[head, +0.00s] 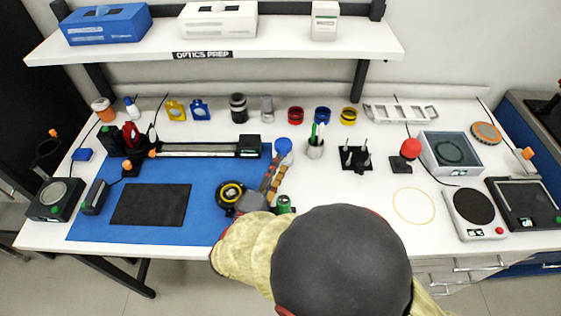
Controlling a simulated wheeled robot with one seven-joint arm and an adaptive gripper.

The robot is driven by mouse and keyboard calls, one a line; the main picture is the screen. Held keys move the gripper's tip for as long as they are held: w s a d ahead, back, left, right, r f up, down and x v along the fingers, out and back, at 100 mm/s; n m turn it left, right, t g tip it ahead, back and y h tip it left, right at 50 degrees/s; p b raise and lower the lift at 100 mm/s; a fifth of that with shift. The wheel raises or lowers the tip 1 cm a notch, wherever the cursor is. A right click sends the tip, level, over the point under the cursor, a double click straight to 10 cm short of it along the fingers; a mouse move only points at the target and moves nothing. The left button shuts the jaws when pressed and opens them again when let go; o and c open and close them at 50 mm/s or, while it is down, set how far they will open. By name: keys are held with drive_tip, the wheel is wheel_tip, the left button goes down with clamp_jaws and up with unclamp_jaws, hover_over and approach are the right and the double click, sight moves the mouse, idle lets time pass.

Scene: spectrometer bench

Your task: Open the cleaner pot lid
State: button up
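I cannot tell for sure which thing is the cleaner pot. A small green can (284,204) stands at the right edge of the blue mat, partly hidden by my arm. A black round piece with a yellow ring (231,192) sits on the mat just left of my gripper. A dark lidded jar (238,106) stands upright at the back. My gripper (246,203) is a dark shape at the end of my arm, low over the mat's right side, close to the ringed piece. My arm hides most of it, so its fingers and any contact are unclear.
The blue mat (90,222) carries a black pad (152,205) and a long rail (195,150). Red, blue and yellow rings, a pen cup (315,149) and a black pin stand (355,158) are behind. A grey tray (450,153) and round-plate device (474,208) stand right.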

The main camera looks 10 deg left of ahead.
sight(283, 147)
drive_tip(key=shift+w+d, duration=0.2)
drive_tip(key=shift+w, duration=0.95)
drive_tip(key=shift+c, duration=1)
drive_tip(key=c, duration=0.4)
